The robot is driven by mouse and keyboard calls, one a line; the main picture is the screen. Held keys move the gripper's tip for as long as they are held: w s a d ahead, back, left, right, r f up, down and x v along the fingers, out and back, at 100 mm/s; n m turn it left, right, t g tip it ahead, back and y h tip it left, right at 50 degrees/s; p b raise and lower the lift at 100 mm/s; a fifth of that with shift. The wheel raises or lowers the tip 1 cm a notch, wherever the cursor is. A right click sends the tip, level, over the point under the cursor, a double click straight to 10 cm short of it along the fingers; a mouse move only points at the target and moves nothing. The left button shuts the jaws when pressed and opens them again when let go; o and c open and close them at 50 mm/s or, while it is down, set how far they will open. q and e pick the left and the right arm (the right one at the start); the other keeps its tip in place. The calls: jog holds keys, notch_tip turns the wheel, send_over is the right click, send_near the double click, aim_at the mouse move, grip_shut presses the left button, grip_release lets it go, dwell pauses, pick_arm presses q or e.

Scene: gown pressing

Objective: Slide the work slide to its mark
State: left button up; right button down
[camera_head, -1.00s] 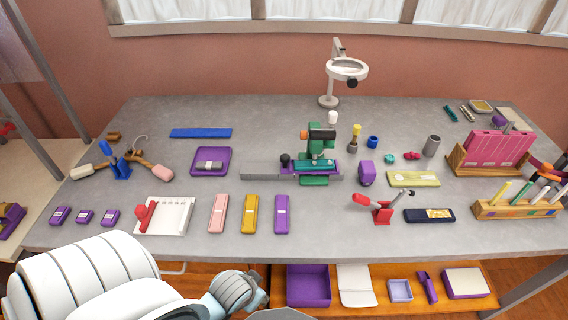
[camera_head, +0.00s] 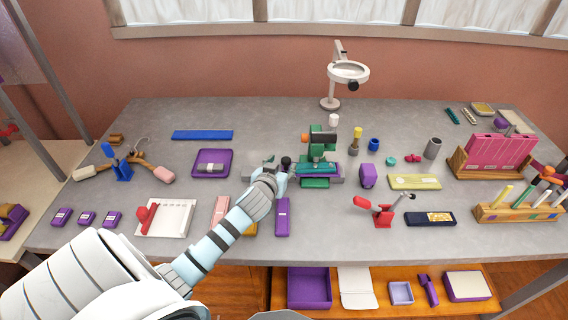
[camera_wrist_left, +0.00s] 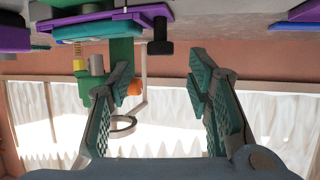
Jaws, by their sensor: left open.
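The work slide is a purple plate (camera_head: 336,172) with a black knob (camera_head: 286,160) at its left end, on a grey rail under the green press (camera_head: 318,148). A teal piece (camera_head: 316,168) lies on the plate. My left gripper (camera_head: 274,170) is just in front of the knob, over the left part of the rail, which it partly hides. In the left wrist view the slide (camera_wrist_left: 95,28) and its knob (camera_wrist_left: 160,36) show at the top, beyond the spread fingers (camera_wrist_left: 160,70). The fingers are open and empty, apart from the knob. I cannot make out the mark. My right gripper is not in view.
My left arm passes over the pink (camera_head: 220,208) and yellow cases, near a purple case (camera_head: 283,217). A purple tray (camera_head: 198,168) lies left of the rail. A purple block (camera_head: 368,175) stands right of the press. A magnifier lamp (camera_head: 330,102) stands behind.

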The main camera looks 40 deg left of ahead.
aim_at(285, 161)
pick_arm(q)
jog(key=x, duration=0.4)
jog(key=shift+w+a+f, duration=0.1)
jog(key=shift+w+f, duration=0.1)
jog(key=shift+f, duration=0.05)
jog(key=shift+r, duration=0.1)
jog(key=shift+s, duration=0.1)
grip_shut()
